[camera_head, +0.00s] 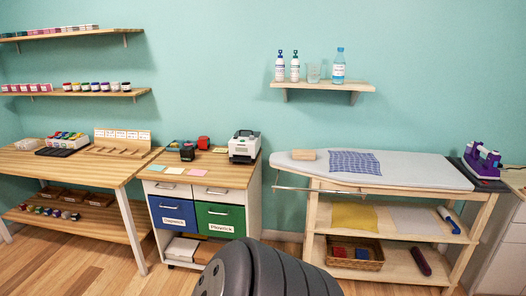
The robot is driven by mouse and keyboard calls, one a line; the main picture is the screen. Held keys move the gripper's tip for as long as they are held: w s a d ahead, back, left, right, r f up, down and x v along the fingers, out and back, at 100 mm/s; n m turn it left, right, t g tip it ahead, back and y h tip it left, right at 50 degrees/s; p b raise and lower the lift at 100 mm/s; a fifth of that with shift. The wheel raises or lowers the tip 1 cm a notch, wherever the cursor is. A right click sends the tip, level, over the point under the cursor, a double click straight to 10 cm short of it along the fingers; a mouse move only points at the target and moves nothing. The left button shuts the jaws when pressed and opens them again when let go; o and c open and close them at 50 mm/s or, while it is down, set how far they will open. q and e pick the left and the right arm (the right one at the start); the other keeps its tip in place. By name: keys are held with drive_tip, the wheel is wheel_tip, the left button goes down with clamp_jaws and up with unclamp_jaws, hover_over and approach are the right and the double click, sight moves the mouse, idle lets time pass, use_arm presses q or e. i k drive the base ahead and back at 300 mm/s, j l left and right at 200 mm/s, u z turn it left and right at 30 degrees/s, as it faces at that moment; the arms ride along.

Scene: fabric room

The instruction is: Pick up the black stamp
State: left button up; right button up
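A small black object (187,153), which looks like the black stamp, stands on the wooden top of the drawer cabinet (212,181), near its back left. A similar red object (203,142) stands just behind it to the right. The black one is small in this view, so its details cannot be made out. Neither of my grippers is in view. A dark ridged part of my own body fills the bottom middle.
A white label printer (244,146) stands right of the stamps. Coloured paper notes (174,170) lie in front. A wooden table (75,165) stands to the left, an ironing table (370,170) to the right. Open floor lies in front.

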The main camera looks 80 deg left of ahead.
sight(186, 153)
drive_tip(key=u, duration=3.35)
drive_tip(key=z, duration=0.4)
drive_tip(key=i+j+z, duration=0.55)
drive_tip(key=j+z, duration=0.3)
drive_tip(key=i+j+z, duration=0.25)
drive_tip(key=j, duration=0.3)
drive_tip(key=j+z, duration=0.3)
drive_tip(key=j, duration=0.1)
